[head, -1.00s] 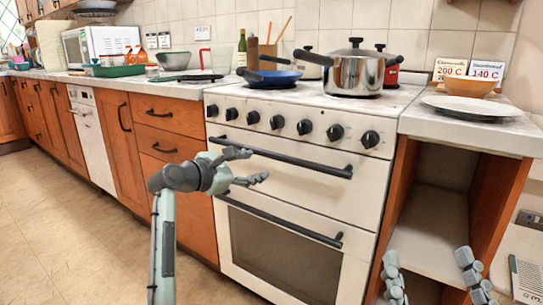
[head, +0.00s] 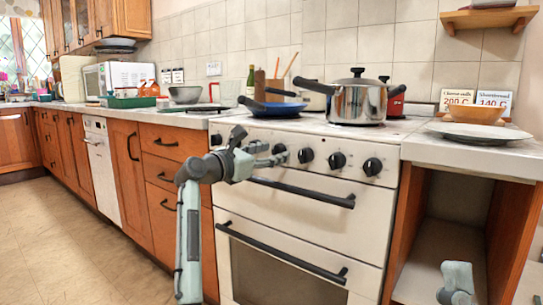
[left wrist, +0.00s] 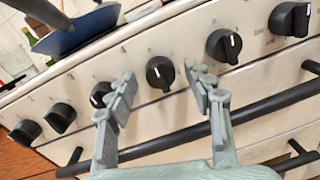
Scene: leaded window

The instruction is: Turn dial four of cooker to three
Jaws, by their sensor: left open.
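The white cooker (head: 375,215) has a row of black dials along its sloped front panel. Dial four (left wrist: 160,72), counted from the left, sits between my left fingertips in the left wrist view. It has a short white mark on its face; the printed numbers are too small to read. In the head view dial four (head: 279,150) shows just beyond the fingers. My left gripper (head: 270,154) is open and empty in front of the panel, also seen in the left wrist view (left wrist: 161,76). I cannot tell contact. A grey part of my right arm shows at lower right; its fingers are unclear.
Dial three (left wrist: 100,94) and dial five (left wrist: 224,45) lie close on either side. Black oven handles (head: 300,192) (head: 280,252) run below the dials. A blue pan (head: 272,107) and a steel pot (head: 357,102) stand on the hob. An open shelf unit (head: 450,230) is at right.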

